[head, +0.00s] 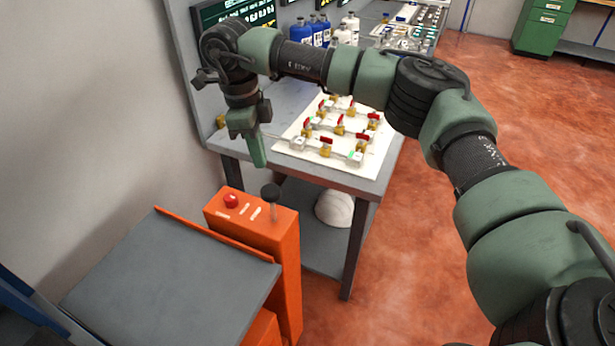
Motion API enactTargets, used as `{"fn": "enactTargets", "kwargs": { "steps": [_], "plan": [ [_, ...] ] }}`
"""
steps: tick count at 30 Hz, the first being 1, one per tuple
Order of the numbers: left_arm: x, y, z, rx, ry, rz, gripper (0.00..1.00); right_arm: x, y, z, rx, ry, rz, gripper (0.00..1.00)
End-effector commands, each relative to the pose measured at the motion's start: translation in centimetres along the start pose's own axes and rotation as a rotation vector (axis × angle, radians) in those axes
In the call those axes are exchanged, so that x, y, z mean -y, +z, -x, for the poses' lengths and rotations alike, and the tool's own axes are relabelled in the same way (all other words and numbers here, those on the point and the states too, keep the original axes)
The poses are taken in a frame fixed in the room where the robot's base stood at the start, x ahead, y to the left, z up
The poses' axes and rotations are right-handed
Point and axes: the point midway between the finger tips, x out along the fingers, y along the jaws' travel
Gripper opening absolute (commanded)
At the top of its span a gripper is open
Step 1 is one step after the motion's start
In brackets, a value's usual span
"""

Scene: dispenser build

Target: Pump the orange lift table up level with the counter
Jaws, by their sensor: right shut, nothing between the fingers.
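The orange lift table (292,290) stands at the lower left. Its grey top (170,275) sits lower than the grey counter (225,140) behind it. The lift's orange control post has a red button (231,200) and a black-knobbed lever (270,193) on its upper face. My right gripper (258,160) is shut and empty, pointing down above the counter's near left part in the picture, above and behind the lever and apart from it. My left gripper is not in view.
A white board (375,160) with red-handled valves lies on the counter. Blue bottles (300,32) and white bottles stand further back. A white rounded object (335,208) sits on the shelf below. Open red floor (400,290) lies to the right.

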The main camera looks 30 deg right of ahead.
Motion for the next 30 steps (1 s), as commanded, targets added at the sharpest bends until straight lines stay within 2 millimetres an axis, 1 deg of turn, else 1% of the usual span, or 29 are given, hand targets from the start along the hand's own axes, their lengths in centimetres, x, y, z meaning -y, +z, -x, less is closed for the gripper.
{"fn": "enactTargets", "kwargs": {
  "steps": [1,4,13,17,23,30],
  "plan": [
    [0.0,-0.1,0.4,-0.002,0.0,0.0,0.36,-0.2,0.4,0.5,0.004,-0.002,0.011,0.0],
    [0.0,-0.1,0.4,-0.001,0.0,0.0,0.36,-0.4,0.8,0.6,0.009,-0.003,0.02,0.0],
    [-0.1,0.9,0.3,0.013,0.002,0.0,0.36,-0.3,0.7,0.4,0.009,-0.003,0.018,0.0],
    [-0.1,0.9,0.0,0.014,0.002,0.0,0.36,-0.3,0.7,-0.1,0.009,-0.003,0.018,0.0],
    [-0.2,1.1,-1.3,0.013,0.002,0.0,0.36,-0.3,0.8,-1.9,0.009,-0.003,0.018,0.0],
    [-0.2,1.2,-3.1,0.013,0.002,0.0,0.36,-0.3,0.8,-5.1,0.008,-0.003,0.018,0.0]
  ]
}}
